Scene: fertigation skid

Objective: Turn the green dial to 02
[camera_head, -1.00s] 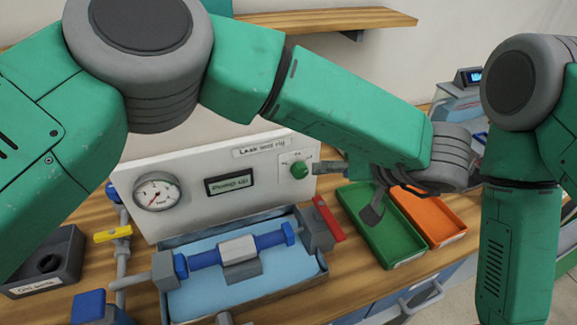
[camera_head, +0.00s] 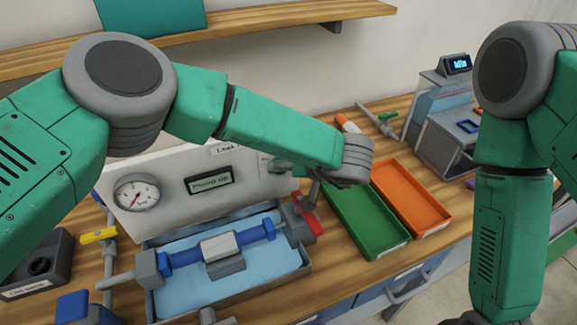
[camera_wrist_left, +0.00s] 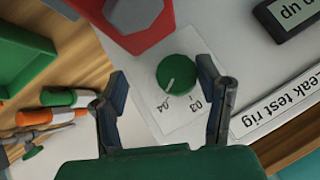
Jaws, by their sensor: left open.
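The green dial (camera_wrist_left: 177,75) sits on a white label plate on the test rig's panel. In the wrist view its white pointer line points down-left, toward the mark 04 (camera_wrist_left: 164,102); the mark 03 (camera_wrist_left: 195,103) is beside it. No 02 mark is readable. My left gripper (camera_wrist_left: 165,88) is open, its two fingers on either side of the dial in this view, with visible gaps; I cannot tell its distance from the panel. In the head view my left arm largely hides the gripper and dial. My right arm shows at the right, but its gripper does not.
The rig's red lever (camera_head: 307,212) is close below the dial; its red part (camera_wrist_left: 140,20) also shows in the wrist view. A green tray (camera_head: 372,230) and an orange tray (camera_head: 420,207) stand to the right. A gauge (camera_head: 137,194) and display (camera_head: 208,183) are on the panel.

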